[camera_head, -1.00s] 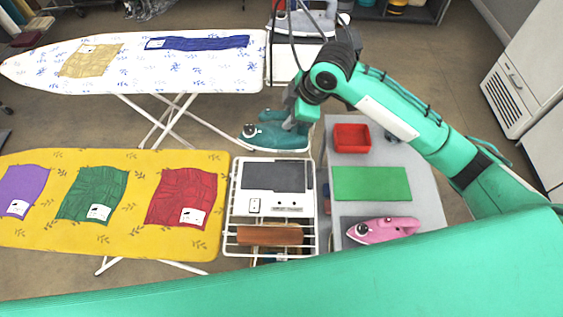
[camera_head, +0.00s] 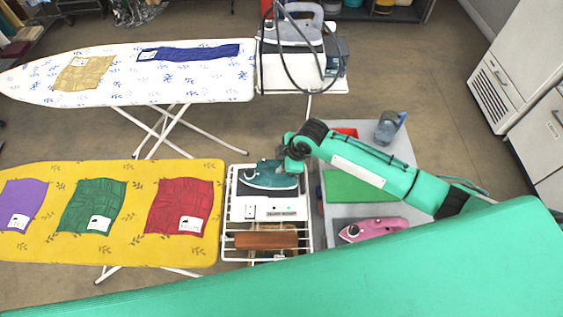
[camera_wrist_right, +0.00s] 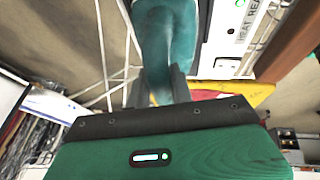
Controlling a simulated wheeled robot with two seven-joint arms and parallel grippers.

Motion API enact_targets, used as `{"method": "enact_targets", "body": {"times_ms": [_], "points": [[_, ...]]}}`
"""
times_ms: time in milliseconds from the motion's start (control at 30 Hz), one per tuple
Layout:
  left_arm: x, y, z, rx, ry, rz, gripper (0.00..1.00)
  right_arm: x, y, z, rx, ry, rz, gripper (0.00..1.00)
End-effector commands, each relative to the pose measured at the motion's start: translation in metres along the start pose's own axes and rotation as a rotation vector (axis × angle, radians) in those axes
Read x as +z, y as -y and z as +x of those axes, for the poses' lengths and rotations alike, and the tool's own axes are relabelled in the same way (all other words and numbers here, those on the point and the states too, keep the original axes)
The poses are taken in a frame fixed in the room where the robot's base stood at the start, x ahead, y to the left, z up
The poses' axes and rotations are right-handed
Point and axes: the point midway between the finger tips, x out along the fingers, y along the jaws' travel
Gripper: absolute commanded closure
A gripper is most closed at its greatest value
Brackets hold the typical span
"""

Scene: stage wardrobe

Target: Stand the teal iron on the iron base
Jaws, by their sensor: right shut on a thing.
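The teal iron (camera_head: 268,174) is over the dark plate of the white iron base (camera_head: 246,210), its body roughly level and its nose toward the left. My right gripper (camera_head: 293,162) is shut on the iron's rear part. In the right wrist view the fingers (camera_wrist_right: 160,88) close on the teal iron (camera_wrist_right: 168,35), beside the white base panel (camera_wrist_right: 226,35) with a green light and partly visible lettering. I cannot tell whether the iron touches the plate. The left gripper is not in view.
A pink iron (camera_head: 374,229) lies on the grey side table (camera_head: 398,150), with a green mat (camera_head: 350,187), a mostly hidden red tray (camera_head: 346,132) and a blue jug (camera_head: 387,128). A yellow ironing board (camera_head: 135,220) is left of the base. Another iron (camera_head: 296,28) stands behind.

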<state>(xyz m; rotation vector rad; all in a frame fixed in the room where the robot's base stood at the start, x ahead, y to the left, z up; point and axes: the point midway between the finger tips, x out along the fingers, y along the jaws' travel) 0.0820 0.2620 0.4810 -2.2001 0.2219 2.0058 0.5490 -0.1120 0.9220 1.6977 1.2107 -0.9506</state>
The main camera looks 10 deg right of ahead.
Motion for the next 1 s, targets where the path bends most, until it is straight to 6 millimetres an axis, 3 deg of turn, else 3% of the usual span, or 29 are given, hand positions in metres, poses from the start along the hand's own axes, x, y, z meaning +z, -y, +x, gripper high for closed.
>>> {"method": "enact_targets", "body": {"times_ms": [367,400,500,833,1000], "points": [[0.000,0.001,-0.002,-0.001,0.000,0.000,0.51,0.003,0.001,0.009,0.003,-0.002,-0.001,1.00],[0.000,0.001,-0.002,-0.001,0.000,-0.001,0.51,0.004,0.002,0.009,0.001,0.000,-0.001,0.74],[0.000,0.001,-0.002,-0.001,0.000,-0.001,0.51,0.004,0.002,0.009,0.001,-0.001,-0.001,0.56],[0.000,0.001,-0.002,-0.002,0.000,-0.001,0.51,0.003,0.002,0.007,0.001,0.000,-0.001,0.56],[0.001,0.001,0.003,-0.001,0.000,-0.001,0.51,0.004,0.001,-0.010,0.003,-0.002,-0.001,0.56]]}}
